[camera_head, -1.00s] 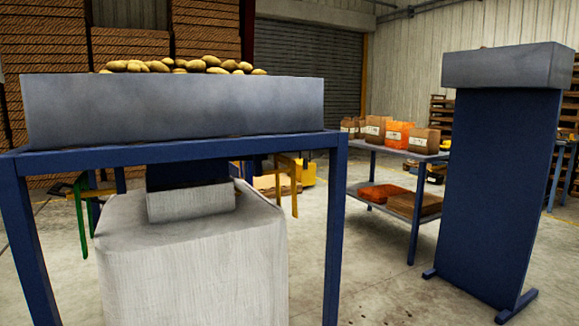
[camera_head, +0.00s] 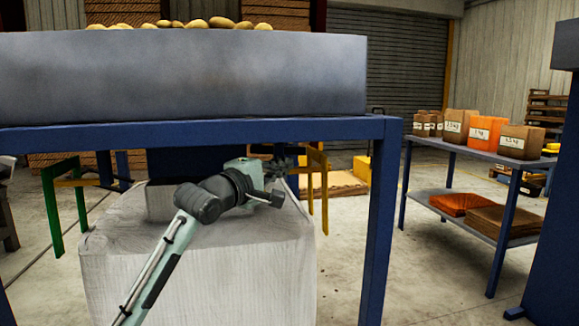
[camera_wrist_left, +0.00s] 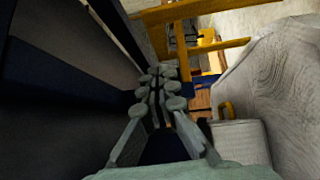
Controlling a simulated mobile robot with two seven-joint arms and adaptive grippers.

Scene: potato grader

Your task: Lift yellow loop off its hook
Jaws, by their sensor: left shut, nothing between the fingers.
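The yellow loop (camera_head: 324,195) hangs as flat straps under the right part of the blue frame. In the left wrist view, yellow straps (camera_wrist_left: 182,45) cross the top, beyond the fingertips. Its hook cannot be made out clearly. My left gripper (camera_head: 284,163) is under the frame, just left of the yellow loop and apart from it. In the left wrist view its fingers (camera_wrist_left: 161,80) are together with nothing held. The large pale bag (camera_head: 205,265) stands below the gripper. My right gripper is not in view.
A grey trough (camera_head: 180,75) of potatoes sits on the blue frame (camera_head: 375,215), close above my left arm. A green loop (camera_head: 50,212) hangs at the left. A shelf (camera_head: 470,152) with paper bags stands at the right. Open floor lies between frame and shelf.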

